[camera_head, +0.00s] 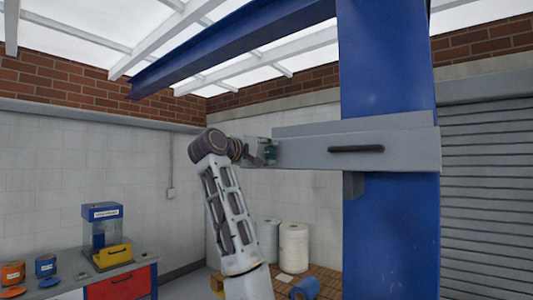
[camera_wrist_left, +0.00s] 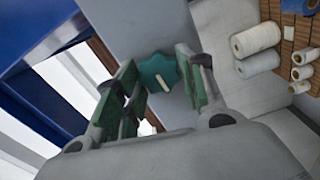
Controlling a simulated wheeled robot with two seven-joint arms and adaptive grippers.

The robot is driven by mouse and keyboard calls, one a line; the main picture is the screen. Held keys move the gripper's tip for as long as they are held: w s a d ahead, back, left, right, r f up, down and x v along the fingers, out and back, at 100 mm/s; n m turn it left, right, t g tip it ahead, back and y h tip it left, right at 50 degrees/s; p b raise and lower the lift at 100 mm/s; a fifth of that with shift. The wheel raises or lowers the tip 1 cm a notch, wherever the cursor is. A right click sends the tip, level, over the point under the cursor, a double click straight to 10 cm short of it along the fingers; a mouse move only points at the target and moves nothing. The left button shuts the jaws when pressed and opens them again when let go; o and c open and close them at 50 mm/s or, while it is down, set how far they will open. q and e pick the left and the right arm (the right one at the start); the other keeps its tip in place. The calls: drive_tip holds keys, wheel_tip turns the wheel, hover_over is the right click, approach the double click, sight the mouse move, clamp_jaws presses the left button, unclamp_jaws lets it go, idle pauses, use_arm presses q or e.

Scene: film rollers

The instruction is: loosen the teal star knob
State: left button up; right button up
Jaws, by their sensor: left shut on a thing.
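The teal star knob (camera_wrist_left: 158,72) shows in the left wrist view, with a pale bar mark on its face. It sits at the end of a grey beam (camera_wrist_left: 150,25). My left gripper (camera_wrist_left: 160,85) has its two fingers on either side of the knob and is shut on it. In the head view my left gripper (camera_head: 262,151) is at the left end of the grey beam (camera_head: 310,150), where the knob is mostly hidden by the fingers. My right gripper is not in view.
White rolls (camera_head: 293,247) stand on a pallet below. A workbench with a red drawer (camera_head: 118,285) is at the lower left. The space left of my arm is clear.

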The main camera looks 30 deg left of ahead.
use_arm(q)
drive_tip(key=o, duration=1)
drive_tip(key=shift+s+a, duration=0.2)
drive_tip(key=shift+s, duration=1.8)
drive_tip(key=shift+s+a, duration=0.15)
drive_tip(key=shift+s, duration=1.85)
drive_tip(key=shift+s+a, duration=0.2)
drive_tip(key=shift+s, duration=1.8)
